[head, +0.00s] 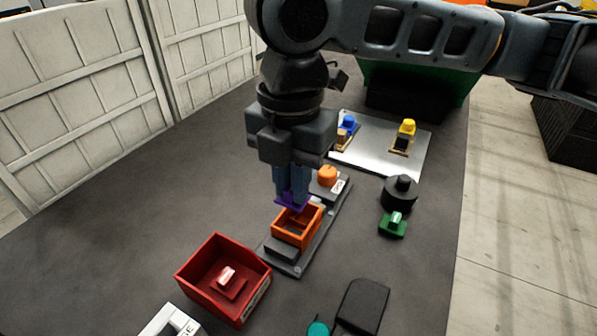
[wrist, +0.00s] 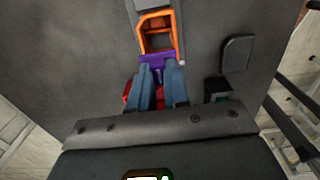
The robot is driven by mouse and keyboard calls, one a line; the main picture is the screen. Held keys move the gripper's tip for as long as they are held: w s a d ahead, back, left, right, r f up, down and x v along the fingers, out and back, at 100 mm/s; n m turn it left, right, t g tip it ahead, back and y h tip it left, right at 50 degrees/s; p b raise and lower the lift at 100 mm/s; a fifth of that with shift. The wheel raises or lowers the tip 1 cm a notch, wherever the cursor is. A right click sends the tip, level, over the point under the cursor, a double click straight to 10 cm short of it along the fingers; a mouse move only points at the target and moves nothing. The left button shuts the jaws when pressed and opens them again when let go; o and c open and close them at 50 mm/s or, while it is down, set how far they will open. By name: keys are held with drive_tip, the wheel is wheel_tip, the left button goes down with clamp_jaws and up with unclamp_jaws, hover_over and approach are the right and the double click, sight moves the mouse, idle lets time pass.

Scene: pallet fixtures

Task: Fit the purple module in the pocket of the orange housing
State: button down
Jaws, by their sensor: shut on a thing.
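My gripper (head: 292,190) points down and is shut on the purple module (head: 290,203), just above the orange housing. The module also shows in the wrist view (wrist: 157,61) between the tips of my fingers (wrist: 160,75). The orange housing (head: 308,236) is an open box on a grey plate, with its pocket facing up. In the wrist view the housing (wrist: 174,40) lies just beyond the module. The module is outside the pocket, over the housing's far-left side in the head view. Whether it touches the rim I cannot tell.
The grey fixture plate (head: 330,228) also carries an orange knob (head: 327,174). A red bin (head: 208,282) with a small part stands at the front left. A black round part (head: 398,193) and a green part (head: 392,229) are to the right. A silver plate (head: 372,160) lies behind.

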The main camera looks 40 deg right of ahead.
wheel_tip(320, 180, down, 3)
drive_tip(key=b, duration=0.2)
drive_tip(key=shift+f+b, duration=0.2)
drive_tip(key=shift+b, duration=0.2)
drive_tip(key=shift+f+b, duration=0.3)
drive_tip(key=shift+f, duration=0.4)
drive_tip(key=shift+p, duration=0.4)
drive_tip(key=shift+f+b, duration=1)
drive_tip(key=shift+f, duration=0.4)
idle(1.5)
drive_tip(key=c, duration=1.2)
unclamp_jaws()
drive_tip(key=shift+c, duration=0.6)
drive_tip(key=shift+o, duration=0.3)
